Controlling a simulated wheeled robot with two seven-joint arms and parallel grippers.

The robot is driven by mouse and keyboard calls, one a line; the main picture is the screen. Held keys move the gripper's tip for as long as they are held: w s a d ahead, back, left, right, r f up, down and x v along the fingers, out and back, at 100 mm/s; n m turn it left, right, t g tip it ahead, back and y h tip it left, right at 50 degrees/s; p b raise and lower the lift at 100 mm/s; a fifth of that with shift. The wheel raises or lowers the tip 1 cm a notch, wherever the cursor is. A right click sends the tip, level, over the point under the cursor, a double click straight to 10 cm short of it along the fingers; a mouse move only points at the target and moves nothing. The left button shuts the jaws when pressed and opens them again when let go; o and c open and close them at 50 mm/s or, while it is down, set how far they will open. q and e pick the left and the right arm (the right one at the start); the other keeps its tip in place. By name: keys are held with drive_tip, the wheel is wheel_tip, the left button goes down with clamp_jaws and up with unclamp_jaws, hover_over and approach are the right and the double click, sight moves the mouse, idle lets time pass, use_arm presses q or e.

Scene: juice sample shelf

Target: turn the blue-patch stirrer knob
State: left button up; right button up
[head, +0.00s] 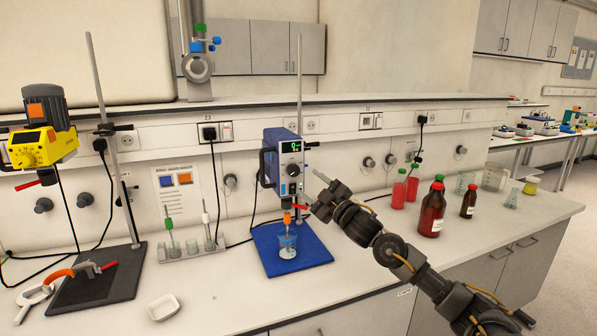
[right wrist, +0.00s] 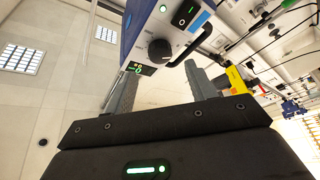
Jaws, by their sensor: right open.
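The blue stirrer (head: 284,160) hangs on a stand at the middle of the bench, with a green-lit display. Its dark round knob (head: 293,170) is on the pale front panel below the display. In the right wrist view the knob (right wrist: 160,51) lies beyond and between the fingertips, beside the display (right wrist: 135,69); a blue patch (right wrist: 199,20) shows on the panel's edge. My right gripper (head: 317,190) is open and empty just right of the stirrer's front, apart from the knob. The fingers also show in the right wrist view (right wrist: 160,78). My left gripper is not in view.
A blue base plate (head: 312,251) with a beaker (head: 287,247) stands below the stirrer. A yellow stirrer (head: 40,135) is at left. Brown bottles (head: 432,212) and red bottles (head: 398,192) stand right of my arm.

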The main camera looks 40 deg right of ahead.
sight(296, 173)
drive_tip(key=p+x, duration=0.2)
drive_tip(key=x, duration=0.3)
drive_tip(key=shift+w+r, duration=0.1)
drive_tip(key=shift+w, duration=0.5)
drive_tip(key=c, duration=1)
drive_tip(key=shift+o, duration=0.2)
drive_tip(key=shift+m, duration=0.3)
